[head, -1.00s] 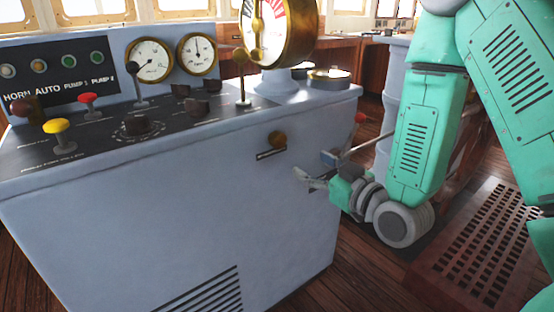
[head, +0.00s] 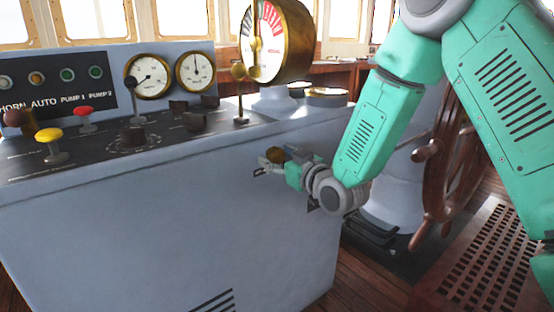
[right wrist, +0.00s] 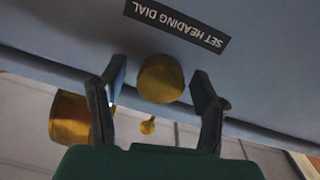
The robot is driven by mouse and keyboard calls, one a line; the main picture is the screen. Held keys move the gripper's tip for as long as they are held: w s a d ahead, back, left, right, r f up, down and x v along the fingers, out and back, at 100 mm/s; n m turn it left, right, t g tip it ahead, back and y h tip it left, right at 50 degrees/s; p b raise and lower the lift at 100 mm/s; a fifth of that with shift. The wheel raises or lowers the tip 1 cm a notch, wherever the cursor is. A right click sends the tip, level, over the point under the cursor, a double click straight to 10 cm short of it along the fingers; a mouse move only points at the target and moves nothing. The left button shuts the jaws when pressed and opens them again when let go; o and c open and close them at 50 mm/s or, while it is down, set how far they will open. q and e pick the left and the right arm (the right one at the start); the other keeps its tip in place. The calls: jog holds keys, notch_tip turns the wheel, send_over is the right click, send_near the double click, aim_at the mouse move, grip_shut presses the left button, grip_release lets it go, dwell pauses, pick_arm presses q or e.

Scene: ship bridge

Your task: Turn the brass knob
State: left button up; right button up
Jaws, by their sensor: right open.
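The brass knob (head: 274,155) sticks out of the front face of the grey console, near its right end. In the right wrist view the knob (right wrist: 161,79) is round and sits between the two fingers of my right gripper (right wrist: 160,90), with a gap on each side. A dark label reading "SET HEADING DIAL" (right wrist: 177,25) is beside it. In the head view my right gripper (head: 276,163) is open at the knob and partly covers it. My left gripper is not in view.
The grey console (head: 150,220) fills the left and middle. On its top are a yellow knob (head: 50,136), a red knob (head: 84,112), levers and a large brass dial (head: 280,40). A wooden wheel (head: 450,160) stands at the right, behind my arm.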

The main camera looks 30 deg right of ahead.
jog(key=c, duration=1.2)
jog(key=shift+o, duration=0.3)
jog(key=shift+m, duration=0.3)
